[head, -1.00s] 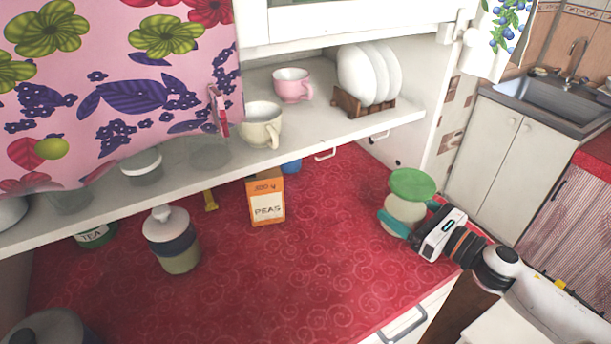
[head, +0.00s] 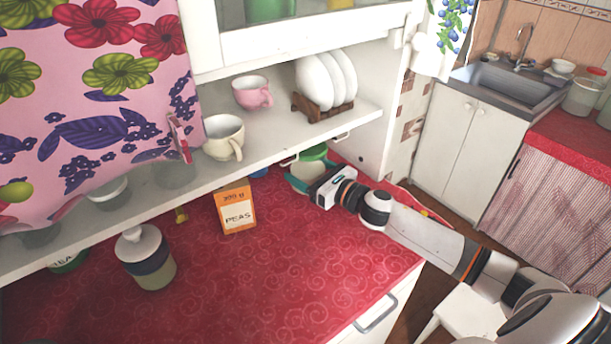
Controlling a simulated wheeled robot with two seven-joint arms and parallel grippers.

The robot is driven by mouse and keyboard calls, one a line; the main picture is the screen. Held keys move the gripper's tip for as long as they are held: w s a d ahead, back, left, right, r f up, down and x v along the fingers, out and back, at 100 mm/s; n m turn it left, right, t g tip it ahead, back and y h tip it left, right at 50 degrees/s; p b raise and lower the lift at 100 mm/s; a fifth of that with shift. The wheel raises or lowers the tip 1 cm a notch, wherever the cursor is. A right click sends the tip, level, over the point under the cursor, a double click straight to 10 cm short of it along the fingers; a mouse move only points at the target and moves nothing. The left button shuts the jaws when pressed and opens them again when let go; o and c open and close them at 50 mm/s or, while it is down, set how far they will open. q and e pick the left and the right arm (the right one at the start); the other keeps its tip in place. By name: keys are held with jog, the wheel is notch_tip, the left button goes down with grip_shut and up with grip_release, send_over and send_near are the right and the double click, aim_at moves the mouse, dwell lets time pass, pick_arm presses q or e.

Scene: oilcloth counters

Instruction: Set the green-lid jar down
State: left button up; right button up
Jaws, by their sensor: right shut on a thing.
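The green-lid jar (head: 308,172) has a pale body and a green lid. It is at the back right of the red counter (head: 290,250), partly hidden under the front edge of the shelf. My right gripper (head: 303,178) is shut around the jar's body, its teal fingers on either side. I cannot tell whether the jar's base touches the counter. My left gripper is not in view.
An orange peas box (head: 236,208) stands left of the jar. A lidded canister (head: 146,258) is farther left. The shelf (head: 290,140) above holds cups and a plate rack (head: 322,108). The counter's front middle is clear.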

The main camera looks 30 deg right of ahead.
jog(key=shift+w+a+r, duration=0.15)
jog(key=shift+w, duration=0.15)
jog(key=shift+f, duration=0.3)
notch_tip(320, 180, down, 3)
jog(key=shift+r, duration=0.1)
jog(key=shift+f, duration=0.25)
jog(key=o, duration=1.4)
